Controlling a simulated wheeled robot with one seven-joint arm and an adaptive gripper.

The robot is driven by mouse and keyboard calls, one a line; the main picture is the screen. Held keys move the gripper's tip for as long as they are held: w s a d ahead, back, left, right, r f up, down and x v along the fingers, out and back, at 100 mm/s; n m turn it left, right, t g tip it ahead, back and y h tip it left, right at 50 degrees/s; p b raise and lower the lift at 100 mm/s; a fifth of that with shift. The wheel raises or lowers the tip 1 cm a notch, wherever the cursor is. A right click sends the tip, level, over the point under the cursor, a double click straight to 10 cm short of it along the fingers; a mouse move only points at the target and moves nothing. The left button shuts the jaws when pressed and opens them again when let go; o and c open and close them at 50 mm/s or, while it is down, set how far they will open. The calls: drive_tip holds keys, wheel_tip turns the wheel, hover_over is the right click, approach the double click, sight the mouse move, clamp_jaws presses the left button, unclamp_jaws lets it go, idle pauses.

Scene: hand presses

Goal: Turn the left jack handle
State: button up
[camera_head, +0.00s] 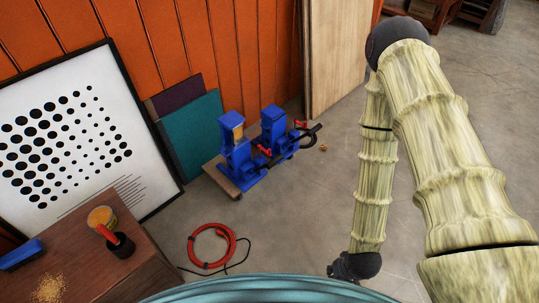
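Two blue jacks stand side by side on a low wooden board by the orange wall. The left jack (236,160) has a yellowish label on top, and a red part of its handle (264,150) sticks out at its right side. The right jack (276,130) has a handle with a red part (300,124) and dark curved parts near it. Which jack the dark parts belong to is hard to tell. My arm hangs to the right of the jacks. My gripper (342,269) is dark, small and low in the picture, well apart from both jacks. Its fingers are not clear.
A red coiled hose (211,245) with a black cable lies on the floor before the jacks. A brown cabinet (140,272) stands at the lower left, a framed dot poster (75,190) behind it. Teal and wooden panels lean on the wall. The concrete floor between jacks and arm is mostly clear.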

drive_tip(key=w+a+f+n+t+y+b, duration=0.1)
drive_tip(key=w+f+t+b, duration=0.1)
drive_tip(key=w+f+b, duration=0.4)
drive_tip(key=w+a+f+t+b, duration=0.2)
drive_tip(key=w+f, duration=0.1)
drive_tip(key=w, duration=0.5)
drive_tip(key=n+t+y+b, duration=0.6)
drive_tip(key=t+y+b, duration=0.35)
drive_tip(key=b, duration=2.35)
approach(269, 154)
wheel_tip(269, 154, up, 3)
drive_tip(key=shift+h, duration=0.45)
drive_tip(key=shift+b+x, duration=2.55)
drive_tip(key=shift+x, duration=2.8)
drive_tip(key=shift+d+f, duration=0.1)
clamp_jaws()
